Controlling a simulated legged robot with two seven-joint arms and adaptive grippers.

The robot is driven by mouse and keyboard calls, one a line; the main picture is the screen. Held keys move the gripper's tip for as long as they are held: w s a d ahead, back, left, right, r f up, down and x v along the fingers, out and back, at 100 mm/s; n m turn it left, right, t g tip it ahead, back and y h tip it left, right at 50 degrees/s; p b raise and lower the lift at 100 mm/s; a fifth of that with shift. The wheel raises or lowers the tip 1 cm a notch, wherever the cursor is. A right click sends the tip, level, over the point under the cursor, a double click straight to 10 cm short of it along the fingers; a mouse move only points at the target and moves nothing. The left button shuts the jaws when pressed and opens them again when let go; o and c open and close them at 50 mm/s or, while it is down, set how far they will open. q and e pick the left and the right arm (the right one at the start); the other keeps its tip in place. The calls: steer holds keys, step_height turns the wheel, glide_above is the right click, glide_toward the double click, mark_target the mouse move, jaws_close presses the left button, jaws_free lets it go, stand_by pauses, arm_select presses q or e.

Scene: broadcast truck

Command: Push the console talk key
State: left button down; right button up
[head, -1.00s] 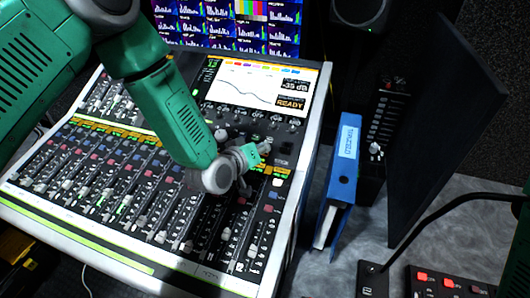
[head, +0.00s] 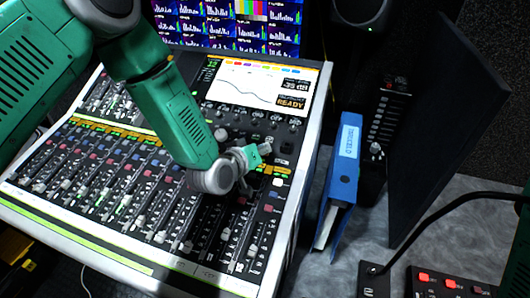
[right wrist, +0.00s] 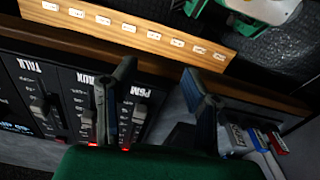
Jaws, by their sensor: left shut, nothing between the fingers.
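The mixing console (head: 60,218) fills the left and middle of the head view, with rows of faders and a lit screen (head: 262,84) reading "READY". My left gripper (head: 244,190) is shut and empty over the console's right part, below the screen. A pale square key (head: 277,182) and a red key (head: 268,208) sit just right of its fingers. I cannot tell which key is the talk key, or whether the fingertips touch the console.
A blue binder (head: 342,175) stands right of the console, beside a dark upright panel (head: 445,130). A box with red buttons (head: 440,283) sits at the lower right. In the right wrist view, a wooden strip (right wrist: 130,30) with white labels runs along the top.

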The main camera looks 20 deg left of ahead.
arm_select(q)
steer(key=shift+w+f+b, duration=0.15)
steer(key=shift+f+b, duration=0.15)
steer(key=shift+f, duration=0.1)
steer(key=shift+r, duration=0.15)
steer(key=shift+s+r+p, duration=0.4)
steer(key=shift+r+p, duration=0.35)
steer(key=r+p, duration=0.1)
steer(key=s+r+p, duration=0.1)
steer(key=r+p, duration=0.1)
steer(key=s+r+p, duration=0.1)
steer(key=r, duration=0.1)
steer(key=shift+s+a+r+p, duration=0.1)
steer(key=shift+s+r+p, duration=0.05)
steer(key=shift+r+p, duration=0.15)
steer(key=shift+f, duration=0.1)
stand_by(0.4)
steer(key=shift+s, duration=0.1)
